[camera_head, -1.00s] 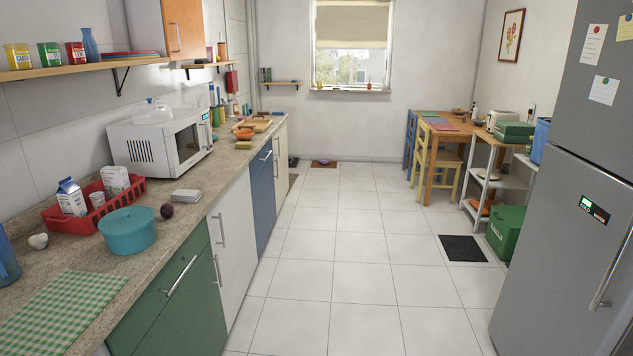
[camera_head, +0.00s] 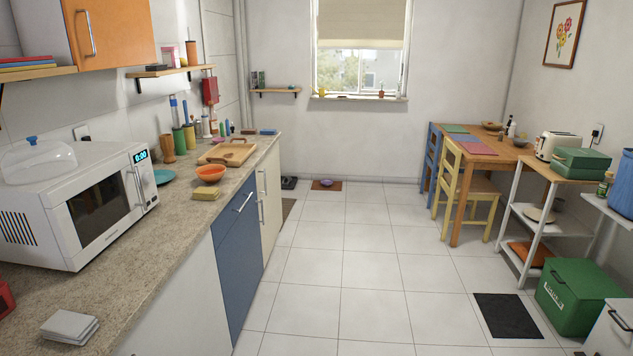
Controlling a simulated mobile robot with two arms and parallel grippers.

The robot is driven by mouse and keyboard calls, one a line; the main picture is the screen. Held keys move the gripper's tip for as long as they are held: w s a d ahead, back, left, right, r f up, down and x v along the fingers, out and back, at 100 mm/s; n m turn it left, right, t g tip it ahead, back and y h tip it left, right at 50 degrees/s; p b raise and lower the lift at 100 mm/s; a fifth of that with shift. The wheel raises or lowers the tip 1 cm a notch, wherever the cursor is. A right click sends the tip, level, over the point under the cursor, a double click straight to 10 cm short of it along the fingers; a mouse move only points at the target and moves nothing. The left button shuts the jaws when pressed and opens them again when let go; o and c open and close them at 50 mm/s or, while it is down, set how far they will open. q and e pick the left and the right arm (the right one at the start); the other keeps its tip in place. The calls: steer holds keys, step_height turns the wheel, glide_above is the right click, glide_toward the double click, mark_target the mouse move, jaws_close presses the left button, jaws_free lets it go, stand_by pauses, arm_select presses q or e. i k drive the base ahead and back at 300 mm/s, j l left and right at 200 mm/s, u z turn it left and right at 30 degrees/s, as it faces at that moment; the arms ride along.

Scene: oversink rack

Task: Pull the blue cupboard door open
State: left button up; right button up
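The blue cupboard door (camera_head: 238,262) is under the counter, left of the middle of the head view. It looks shut, flush with the fronts beside it. Its silver bar handle (camera_head: 244,202) sits near the top edge and slants in the picture. Neither of my grippers shows in the head view.
The counter (camera_head: 168,237) runs along the left, with a microwave (camera_head: 95,200), an orange bowl (camera_head: 208,172) and a wooden tray (camera_head: 228,152) on it. The tiled floor (camera_head: 340,270) before the blue door is clear. A dark mat (camera_head: 507,315) and a green box (camera_head: 578,295) are at the right.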

mark_target(239, 256)
steer(key=i+u, duration=0.1)
steer(key=i, duration=0.55)
steer(key=i+l+u, duration=0.15)
steer(key=i, duration=0.55)
steer(key=i+l+u, duration=0.1)
steer(key=i, duration=0.55)
steer(key=l, duration=0.1)
